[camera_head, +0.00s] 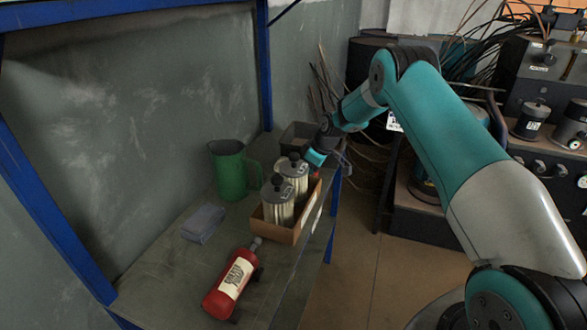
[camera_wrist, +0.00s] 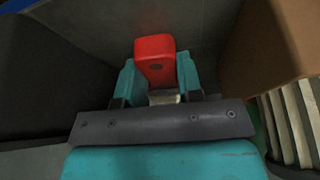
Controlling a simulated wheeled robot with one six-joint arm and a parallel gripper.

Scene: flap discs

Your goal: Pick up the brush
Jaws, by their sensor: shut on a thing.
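The brush (camera_wrist: 154,58) shows in the wrist view as a red, rounded handle with a small dark hole and a pale metal part below it. My gripper (camera_wrist: 157,80) has one teal finger on each side of it and is shut on it. The brush's bristles are hidden. In the head view my gripper (camera_head: 318,157) is low at the shelf's right edge, beside the cardboard box and the small dark box.
A cardboard box (camera_head: 283,236) holding canisters (camera_head: 278,205) stands close to my gripper; its wall also rises at right in the wrist view (camera_wrist: 275,45). A dark box (camera_head: 296,132) is behind. A green jug (camera_head: 230,172), grey cloth (camera_head: 203,223) and red bottle (camera_head: 226,296) lie further left.

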